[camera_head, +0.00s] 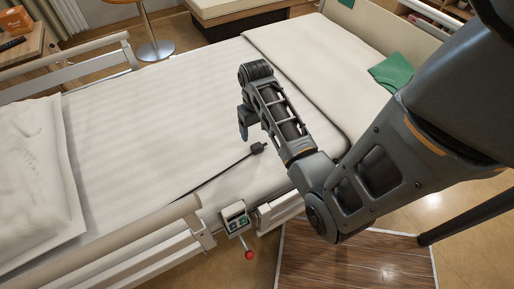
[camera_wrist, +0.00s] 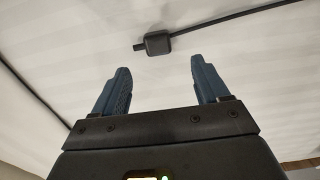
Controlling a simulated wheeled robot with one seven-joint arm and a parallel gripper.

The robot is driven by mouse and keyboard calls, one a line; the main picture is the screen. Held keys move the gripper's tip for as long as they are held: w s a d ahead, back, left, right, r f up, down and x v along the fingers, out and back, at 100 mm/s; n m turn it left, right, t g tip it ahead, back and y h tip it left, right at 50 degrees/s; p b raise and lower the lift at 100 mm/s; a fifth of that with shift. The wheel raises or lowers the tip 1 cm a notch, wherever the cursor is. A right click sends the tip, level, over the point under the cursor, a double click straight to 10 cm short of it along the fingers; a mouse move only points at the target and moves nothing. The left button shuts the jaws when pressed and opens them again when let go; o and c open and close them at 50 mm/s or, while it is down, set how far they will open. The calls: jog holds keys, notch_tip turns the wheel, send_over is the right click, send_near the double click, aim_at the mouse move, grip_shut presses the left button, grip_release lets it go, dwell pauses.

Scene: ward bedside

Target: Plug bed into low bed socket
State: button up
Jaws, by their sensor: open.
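The bed's power plug (camera_head: 258,147) is a small black plug lying on the white mattress, with its black cable (camera_head: 215,177) running down toward the near bed rail. In the wrist view the plug (camera_wrist: 157,43) lies beyond my fingertips, roughly centred between them, with its cable (camera_wrist: 225,22) leading off to the upper right. My gripper (camera_wrist: 157,80) is open and empty, its two blue fingers apart. In the head view my gripper (camera_head: 243,122) hangs over the mattress, up and to the left of the plug. I cannot make out a low bed socket in either view.
The bed (camera_head: 150,110) has a near side rail (camera_head: 130,235) carrying a control box (camera_head: 236,217) with a red knob (camera_head: 248,255). A pillow (camera_head: 35,170) lies at left, a folded blanket (camera_head: 310,80) and green cloth (camera_head: 391,71) at right. The mattress around the plug is clear.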

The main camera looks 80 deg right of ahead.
aim_at(257, 146)
jog(key=shift+f, duration=1.35)
jog(key=shift+s+f, duration=0.15)
jog(key=shift+f, duration=1.15)
jog(key=shift+s+f, duration=0.1)
jog(key=shift+f, duration=1.2)
jog(key=c, duration=1.1)
